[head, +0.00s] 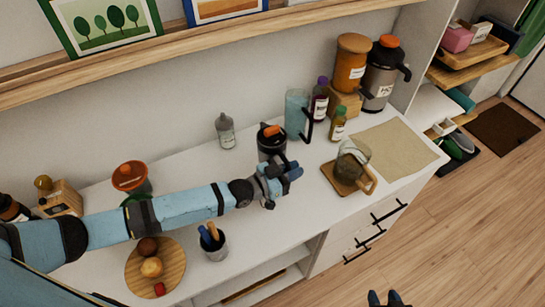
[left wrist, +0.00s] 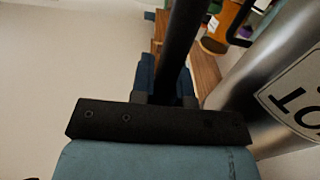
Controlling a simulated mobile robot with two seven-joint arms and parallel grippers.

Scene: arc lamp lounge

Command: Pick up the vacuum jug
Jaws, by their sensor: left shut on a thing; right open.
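A vacuum jug (head: 271,141) with a black top and an orange button stands mid-counter, its lower part hidden by my left gripper (head: 283,178). In the left wrist view, its steel body (left wrist: 250,95) bears a white label, partly out of frame, with "OT" readable. My left gripper (left wrist: 165,80) is shut on the jug's upright black handle (left wrist: 186,35). Whether the jug's base touches the counter is hidden. A second, larger steel jug (head: 381,78) with an orange lid stands at the back right. My right gripper (head: 388,299) is open and empty at the bottom edge, away from the counter.
Near the jug on the white counter (head: 300,215) are a grey bottle (head: 225,132), a blue pitcher (head: 296,112) and a glass jug (head: 352,160) on a wooden coaster. A utensil cup (head: 214,245) and round board (head: 173,260) stand front left. A beige mat (head: 400,150) is bare.

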